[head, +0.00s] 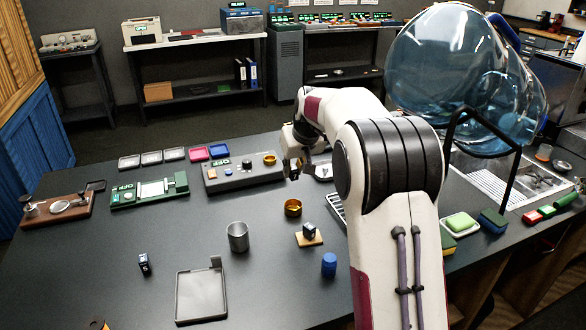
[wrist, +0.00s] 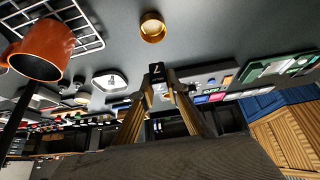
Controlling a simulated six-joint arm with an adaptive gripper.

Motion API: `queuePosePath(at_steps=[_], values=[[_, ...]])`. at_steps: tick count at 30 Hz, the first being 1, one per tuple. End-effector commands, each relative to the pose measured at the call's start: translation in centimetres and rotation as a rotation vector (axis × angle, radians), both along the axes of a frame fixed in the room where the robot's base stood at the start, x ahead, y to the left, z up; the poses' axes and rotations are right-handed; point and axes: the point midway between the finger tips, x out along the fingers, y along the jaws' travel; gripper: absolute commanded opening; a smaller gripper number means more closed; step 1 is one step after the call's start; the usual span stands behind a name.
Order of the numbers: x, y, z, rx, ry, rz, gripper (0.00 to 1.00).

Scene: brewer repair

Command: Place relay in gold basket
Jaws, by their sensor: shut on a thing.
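My gripper (head: 293,170) hangs above the table near the grey device's right end. In the wrist view it (wrist: 160,92) is shut on a small black block with white markings, which looks like the relay (wrist: 157,72). Its marking is too small to read surely. The gold basket (head: 293,208) stands on the dark table, nearer the head camera than my gripper, and is apart from the relay. It also shows at the top of the wrist view (wrist: 152,32). In the head view the held relay is hard to make out.
A similar black block (head: 309,229) stands on a wooden pad, and another (head: 144,263) stands at left. A metal cup (head: 238,238), a blue cylinder (head: 329,265) and a grey tray (head: 201,296) are nearby. An orange mug (wrist: 42,48) stands by a wire rack (wrist: 80,22).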

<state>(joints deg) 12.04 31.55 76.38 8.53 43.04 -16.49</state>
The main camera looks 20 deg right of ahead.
Motion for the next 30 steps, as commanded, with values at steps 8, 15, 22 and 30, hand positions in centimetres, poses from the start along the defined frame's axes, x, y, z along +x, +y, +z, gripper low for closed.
queuePosePath(at_steps=[8, 15, 22, 30], values=[[0.0, 0.0, -0.2, 0.001, 0.001, -0.001, 0.0], [0.0, 0.0, -1.2, 0.001, 0.002, -0.001, 0.0], [0.0, 0.0, -2.8, 0.0, 0.002, -0.001, 0.0], [0.0, 0.0, -4.8, 0.0, 0.002, -0.002, 0.0]])
